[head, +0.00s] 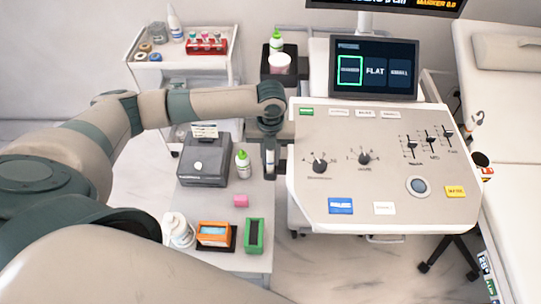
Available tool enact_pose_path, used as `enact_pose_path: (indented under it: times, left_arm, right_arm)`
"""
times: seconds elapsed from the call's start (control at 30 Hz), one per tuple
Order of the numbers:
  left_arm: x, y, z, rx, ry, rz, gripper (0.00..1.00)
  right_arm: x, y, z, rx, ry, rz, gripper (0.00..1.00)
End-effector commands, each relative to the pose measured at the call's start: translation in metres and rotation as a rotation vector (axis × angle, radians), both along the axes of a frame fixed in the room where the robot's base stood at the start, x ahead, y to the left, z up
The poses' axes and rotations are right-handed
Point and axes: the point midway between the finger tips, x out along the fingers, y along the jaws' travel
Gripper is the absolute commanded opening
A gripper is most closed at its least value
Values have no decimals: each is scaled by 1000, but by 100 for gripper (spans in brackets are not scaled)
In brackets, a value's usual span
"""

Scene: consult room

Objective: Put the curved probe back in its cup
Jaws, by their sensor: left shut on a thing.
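My left gripper (270,158) points down in the gap between the side table and the left edge of the ultrasound console (390,185). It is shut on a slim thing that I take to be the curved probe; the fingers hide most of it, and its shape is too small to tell. A black round holder, perhaps a cup (481,159), is at the console's right edge. A small pale piece (477,118), perhaps another probe, is above it. I cannot tell which cup is the curved probe's. My right gripper is not in view.
A monitor (374,69) stands behind the console. A bed (510,120) is at right, a white trolley (188,74) at back left.

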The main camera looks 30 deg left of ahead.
Motion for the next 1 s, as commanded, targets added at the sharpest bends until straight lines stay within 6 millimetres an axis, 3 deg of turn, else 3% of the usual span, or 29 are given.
enact_pose_path:
  times: [0.27, 0.3, 0.4, 0.77, 1.0]
  left_arm:
    - [-1, 0, -2, 0, 2, 0, 0]
    - [-1, 0, -2, 0, 2, 0, 24]
    - [-1, 0, -2, 1, 4, 0, 41]
    - [-1, 1, 1, 3, 4, 1, 41]
    - [0, 0, 24, 0, -1, -1, 41]
  right_arm:
    - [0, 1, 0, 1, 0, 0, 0]
    - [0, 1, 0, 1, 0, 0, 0]
    - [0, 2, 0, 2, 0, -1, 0]
    - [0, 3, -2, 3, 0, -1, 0]
    - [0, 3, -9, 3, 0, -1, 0]
